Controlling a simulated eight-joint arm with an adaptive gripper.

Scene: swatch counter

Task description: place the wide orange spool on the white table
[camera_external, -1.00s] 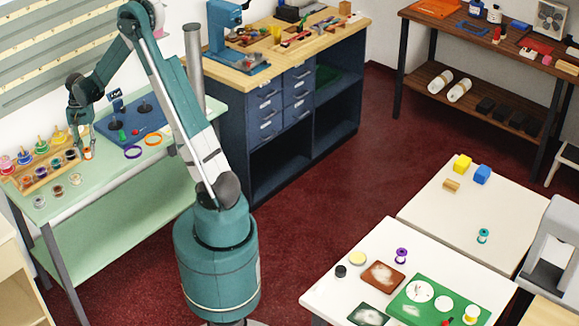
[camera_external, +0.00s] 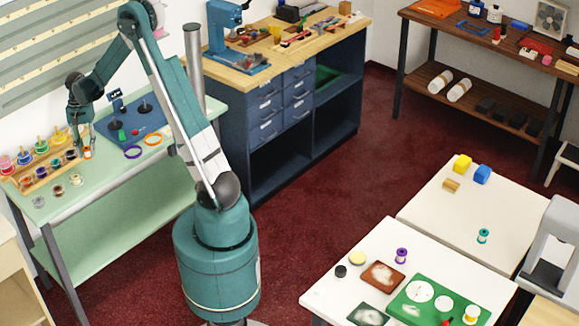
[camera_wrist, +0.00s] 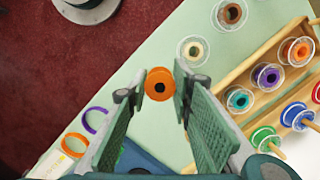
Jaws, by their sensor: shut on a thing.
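An orange spool (camera_wrist: 160,83) with a dark centre hole sits between my fingertips in the wrist view. My gripper (camera_wrist: 157,92) is shut on it, with a finger on each side. In the external view my gripper (camera_external: 86,142) is low at the pale green table (camera_external: 130,172), with the orange spool (camera_external: 87,153) at its tips. I cannot tell whether the spool touches the tabletop. Two white tables stand at the right: a front one (camera_external: 330,290) and one behind it (camera_external: 420,212), far from my gripper.
A wooden rack (camera_wrist: 262,50) of several coloured spools stands close to my gripper. Clear-flanged spools (camera_wrist: 193,50) lie beside it. A purple ring (camera_external: 133,152) and an orange ring (camera_external: 153,139) lie on the green table. The front white table holds a green mat (camera_external: 398,302) and small items.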

